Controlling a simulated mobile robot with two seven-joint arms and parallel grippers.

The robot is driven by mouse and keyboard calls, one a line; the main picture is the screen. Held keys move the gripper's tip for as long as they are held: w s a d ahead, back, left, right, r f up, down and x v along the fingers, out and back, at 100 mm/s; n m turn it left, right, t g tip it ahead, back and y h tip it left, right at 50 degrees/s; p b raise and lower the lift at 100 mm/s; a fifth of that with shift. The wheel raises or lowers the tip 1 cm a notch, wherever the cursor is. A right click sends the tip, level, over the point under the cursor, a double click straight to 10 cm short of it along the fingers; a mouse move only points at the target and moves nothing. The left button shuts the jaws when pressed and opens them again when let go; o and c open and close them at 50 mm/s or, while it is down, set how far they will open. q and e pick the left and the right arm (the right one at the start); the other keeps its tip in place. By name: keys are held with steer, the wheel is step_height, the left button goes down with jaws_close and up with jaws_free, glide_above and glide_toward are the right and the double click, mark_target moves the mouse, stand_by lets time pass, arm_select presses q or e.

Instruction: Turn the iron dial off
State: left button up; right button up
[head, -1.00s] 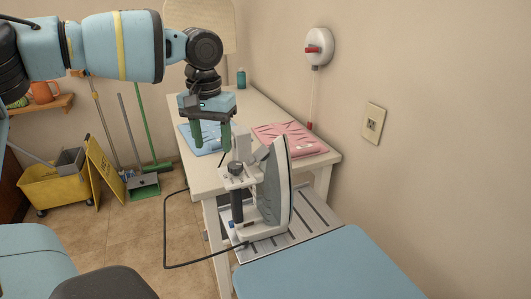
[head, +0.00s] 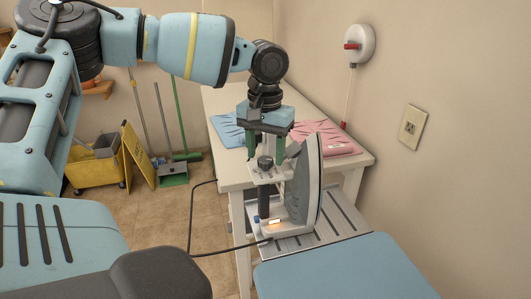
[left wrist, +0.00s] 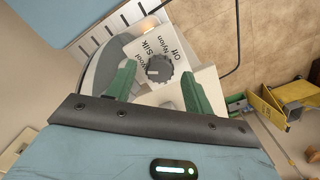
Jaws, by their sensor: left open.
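The iron (head: 306,185) stands upright on its heel on a slatted metal rest, with its soleplate facing right. Its dark round dial (head: 265,162) is on top of the white part and also shows in the left wrist view (left wrist: 159,69), ringed by labels including Off, Nylon and Silk. I cannot tell surely which label it points to. My left gripper (head: 266,156) is open, pointing down, with its green fingers on either side of the dial. In the left wrist view the fingers (left wrist: 158,84) look apart from the dial. My right gripper is not in view.
An orange light (head: 275,221) glows low on the iron. A black cord (head: 191,215) loops left. Behind is a white table (head: 237,176) with folded blue (head: 228,130) and pink (head: 325,140) cloths. A blue padded board (head: 340,272) lies in front, a wall at right.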

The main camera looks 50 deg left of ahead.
arm_select(q)
steer(key=shift+f, duration=0.45)
steer(key=c, duration=1)
steer(key=shift+o, duration=0.2)
